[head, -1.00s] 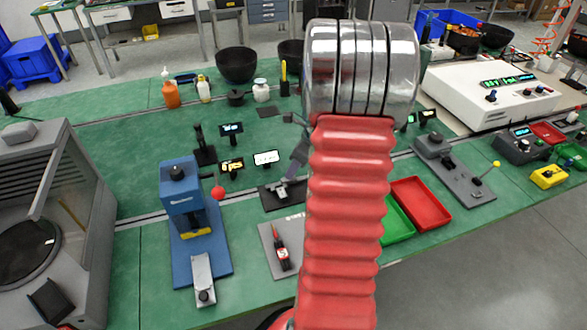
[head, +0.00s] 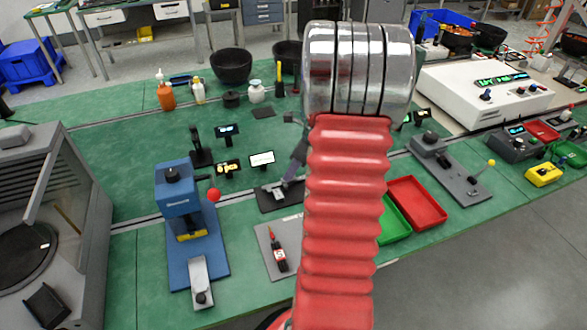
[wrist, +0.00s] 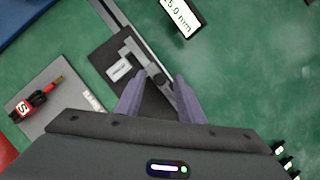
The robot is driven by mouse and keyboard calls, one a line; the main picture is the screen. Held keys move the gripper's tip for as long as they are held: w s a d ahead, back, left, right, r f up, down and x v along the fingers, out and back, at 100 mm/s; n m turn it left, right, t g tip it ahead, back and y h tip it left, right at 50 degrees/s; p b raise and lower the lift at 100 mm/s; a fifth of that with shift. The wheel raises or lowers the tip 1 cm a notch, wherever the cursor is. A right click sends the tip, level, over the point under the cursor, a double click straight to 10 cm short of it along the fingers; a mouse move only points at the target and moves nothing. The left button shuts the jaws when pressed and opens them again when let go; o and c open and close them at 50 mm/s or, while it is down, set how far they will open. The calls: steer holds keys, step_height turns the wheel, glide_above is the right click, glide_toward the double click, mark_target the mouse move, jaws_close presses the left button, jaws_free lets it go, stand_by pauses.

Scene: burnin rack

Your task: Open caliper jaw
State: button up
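The caliper (wrist: 128,32) is a grey metal bar running diagonally across a dark base plate (wrist: 100,58) in the wrist view. Its jaws stand near a small light block (wrist: 120,70) on the plate. My gripper (wrist: 155,86) is open, its two purple-grey fingers apart on either side of the lower caliper slider (wrist: 162,82). I cannot tell whether either finger touches it. A display (wrist: 180,16) reading "5.0 mm", its left part cut off, stands beyond. In the head view the dark base plate (head: 268,205) shows beside my red arm, which hides much of the gripper.
A grey plate with a red-and-black tool (head: 279,252) lies in front of the caliper. A blue press (head: 182,205) stands left. Red (head: 417,203) and green (head: 392,222) trays lie right of my arm. Small displays (head: 228,131) stand behind. Open green mat lies further left.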

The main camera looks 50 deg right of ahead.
steer(key=v, duration=1.3)
steer(key=shift+s+r, duration=0.2)
steer(key=shift+r, duration=0.05)
steer(key=shift+d, duration=0.1)
stand_by(0.3)
